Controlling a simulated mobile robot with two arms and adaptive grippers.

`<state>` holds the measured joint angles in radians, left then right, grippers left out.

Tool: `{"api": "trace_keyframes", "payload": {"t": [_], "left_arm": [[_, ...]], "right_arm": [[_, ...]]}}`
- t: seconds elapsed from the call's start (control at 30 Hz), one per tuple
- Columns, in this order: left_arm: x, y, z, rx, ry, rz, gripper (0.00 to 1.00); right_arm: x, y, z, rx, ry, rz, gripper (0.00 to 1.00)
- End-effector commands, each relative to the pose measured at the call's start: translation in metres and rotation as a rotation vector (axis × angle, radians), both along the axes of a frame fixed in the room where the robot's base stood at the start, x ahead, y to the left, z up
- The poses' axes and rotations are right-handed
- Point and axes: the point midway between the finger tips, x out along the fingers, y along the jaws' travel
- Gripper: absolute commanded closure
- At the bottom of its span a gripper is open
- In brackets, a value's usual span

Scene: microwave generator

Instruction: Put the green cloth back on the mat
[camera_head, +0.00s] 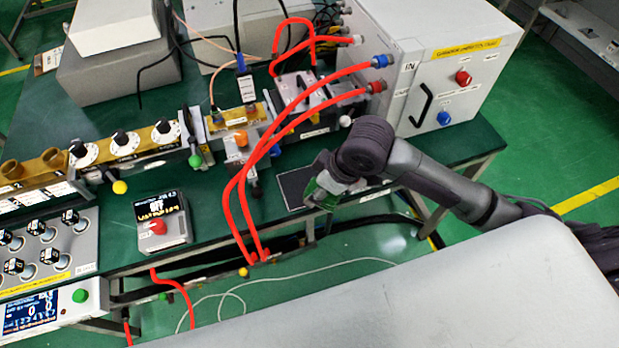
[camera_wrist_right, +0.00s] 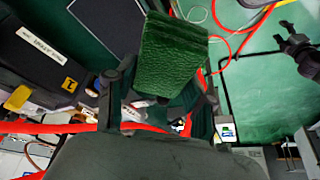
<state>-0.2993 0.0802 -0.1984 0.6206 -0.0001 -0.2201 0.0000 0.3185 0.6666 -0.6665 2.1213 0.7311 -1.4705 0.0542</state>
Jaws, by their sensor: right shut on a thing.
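The green cloth (camera_wrist_right: 168,58) is a folded, textured block in the right wrist view, held between the fingers of my right gripper (camera_wrist_right: 160,88). In the head view my right gripper (camera_head: 328,186) is at the table's front edge, just right of the mat, and a little of the green cloth (camera_head: 324,187) shows there. The mat (camera_head: 291,187) is a dark grey rectangle with a light border lying on the green table. It also shows at the upper left of the right wrist view (camera_wrist_right: 108,20), apart from the cloth.
Thick red hoses (camera_head: 232,205) loop over the table left of the mat. A large grey box (camera_head: 437,75) with plugs and knobs stands behind my right arm. A small meter (camera_head: 162,222) with a display sits at the left. A grey surface (camera_head: 480,290) fills the lower right.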

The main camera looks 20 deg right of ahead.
Motion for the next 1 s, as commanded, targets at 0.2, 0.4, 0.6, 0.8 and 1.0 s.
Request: {"api": "trace_keyframes", "payload": {"t": [0.2,0.4,0.6,0.8,1.0], "left_arm": [[-0.001,0.004,0.006,0.005,0.002,0.001,0.45],[-0.001,0.003,0.008,0.005,0.002,0.000,0.45],[-0.001,0.000,0.009,0.001,0.002,-0.001,0.45],[-0.001,-0.002,0.014,-0.002,0.003,-0.002,0.45],[-0.001,-0.003,0.015,-0.003,0.002,-0.002,0.45]], "right_arm": [[0.050,-0.001,-0.029,0.000,0.002,-0.007,0.75],[0.087,-0.002,-0.051,0.001,0.001,-0.006,0.75],[0.100,-0.002,-0.062,0.000,0.002,-0.004,0.75],[0.100,-0.002,-0.089,0.000,0.002,-0.004,0.75],[0.100,-0.003,-0.101,0.000,-0.001,-0.004,0.75]]}}
